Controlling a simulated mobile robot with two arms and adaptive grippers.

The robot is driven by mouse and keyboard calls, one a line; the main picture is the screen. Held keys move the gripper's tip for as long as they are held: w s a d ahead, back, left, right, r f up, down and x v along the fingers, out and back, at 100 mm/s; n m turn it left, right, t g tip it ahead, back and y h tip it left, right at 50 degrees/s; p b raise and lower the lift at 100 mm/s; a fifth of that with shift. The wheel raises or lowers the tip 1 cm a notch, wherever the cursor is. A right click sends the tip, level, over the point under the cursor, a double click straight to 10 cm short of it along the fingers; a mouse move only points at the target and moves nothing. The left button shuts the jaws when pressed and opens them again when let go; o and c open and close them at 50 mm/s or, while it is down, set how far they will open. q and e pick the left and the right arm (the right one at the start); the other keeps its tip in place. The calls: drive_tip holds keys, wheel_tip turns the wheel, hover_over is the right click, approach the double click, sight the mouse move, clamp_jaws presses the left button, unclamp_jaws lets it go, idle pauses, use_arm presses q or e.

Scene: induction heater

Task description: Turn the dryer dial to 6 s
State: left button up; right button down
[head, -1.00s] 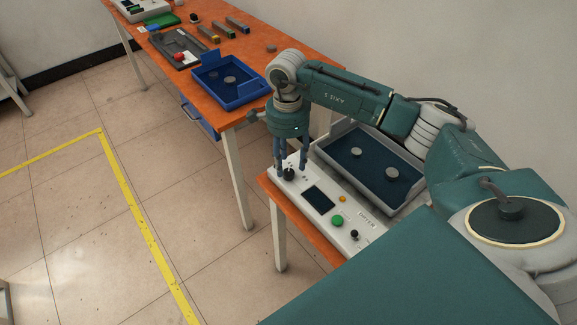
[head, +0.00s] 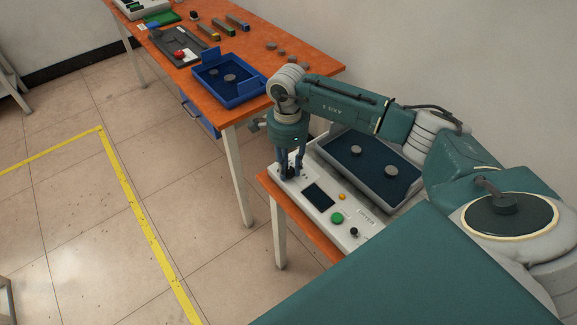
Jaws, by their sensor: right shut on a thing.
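The dryer (head: 373,216) is a light grey unit on the near orange table. Its sloped front panel has a dark screen (head: 319,196), a green button (head: 337,218), a small orange button (head: 342,197) and a small black knob (head: 354,231). A black dial (head: 288,171) sits at the panel's far left end. My right gripper (head: 290,170) points down over this dial and is shut on it; its fingers partly cover the dial. The dial's setting and the screen's text cannot be read. My left gripper is not in view.
Behind the panel, a grey-rimmed tray (head: 412,178) holds two grey discs. The other orange table (head: 238,108) carries a blue bin (head: 243,97) with discs, a grey fixture (head: 190,58) with a red button, and several small blocks. Open floor lies left.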

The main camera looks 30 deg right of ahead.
sight(289, 168)
drive_tip(key=m+b, duration=0.1)
drive_tip(key=m, duration=0.2)
drive_tip(key=shift+m, duration=0.4)
drive_tip(key=m+b, duration=0.1)
drive_tip(key=m, duration=0.3)
drive_tip(key=shift+m, duration=0.4)
drive_tip(key=shift+r, duration=0.1)
drive_tip(key=c, duration=1.4)
unclamp_jaws()
wheel_tip(289, 168, up, 12)
drive_tip(key=shift+d, duration=0.2)
